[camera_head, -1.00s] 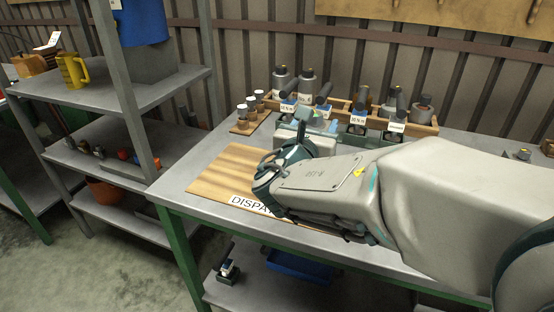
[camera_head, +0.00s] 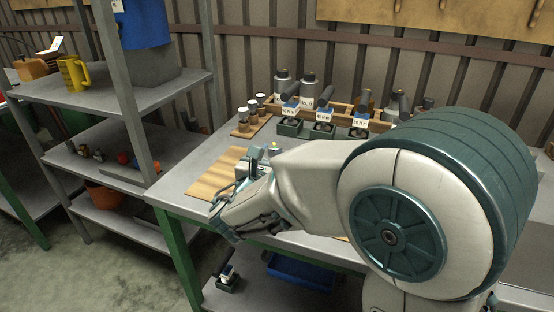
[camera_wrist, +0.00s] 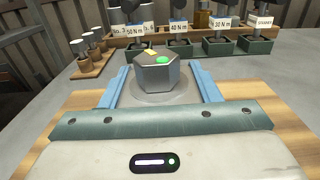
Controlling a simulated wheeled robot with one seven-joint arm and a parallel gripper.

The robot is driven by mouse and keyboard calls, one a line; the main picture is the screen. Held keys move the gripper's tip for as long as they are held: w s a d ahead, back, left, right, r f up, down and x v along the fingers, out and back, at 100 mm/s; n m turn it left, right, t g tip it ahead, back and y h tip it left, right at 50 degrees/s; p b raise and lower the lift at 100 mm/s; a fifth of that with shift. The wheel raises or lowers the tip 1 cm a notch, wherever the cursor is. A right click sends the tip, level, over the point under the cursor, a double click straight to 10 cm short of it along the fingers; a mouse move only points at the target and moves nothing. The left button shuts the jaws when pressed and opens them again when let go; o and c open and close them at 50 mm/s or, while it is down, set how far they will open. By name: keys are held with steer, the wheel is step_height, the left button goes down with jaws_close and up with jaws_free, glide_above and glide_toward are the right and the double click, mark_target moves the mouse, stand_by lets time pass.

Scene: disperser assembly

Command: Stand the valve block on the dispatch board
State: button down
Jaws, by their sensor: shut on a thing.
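The valve block (camera_wrist: 156,76) is a grey faceted block with a green dot and a yellow mark on top. It stands upright between the two blue fingers of my gripper (camera_wrist: 155,88) in the wrist view. In the head view the block (camera_head: 274,151) shows only in part, beside my gripper (camera_head: 255,166), over the far part of the dispatch board. The dispatch board (camera_head: 214,181) is a wooden panel on the table, partly hidden by my arm; it also shows on both sides of my gripper in the wrist view (camera_wrist: 262,103). I cannot tell whether the block touches the board.
A small wooden stand (camera_head: 243,129) with white-capped pieces is at the back left of the table. Several dark green holders (camera_head: 322,130) with torque labels stand in a row behind, before a wooden rack with bottles. A grey shelf (camera_head: 150,92) stands left of the table.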

steer(key=shift+f, duration=0.15)
steer(key=shift+f, duration=0.15)
steer(key=shift+c, duration=2.4)
jaws_free()
steer(key=shift+s+a+r, duration=0.1)
steer(key=shift+s+r, duration=0.1)
steer(key=shift+s, duration=0.05)
steer(key=p+v, duration=0.1)
steer(key=v, duration=1)
steer(key=shift+s, duration=0.3)
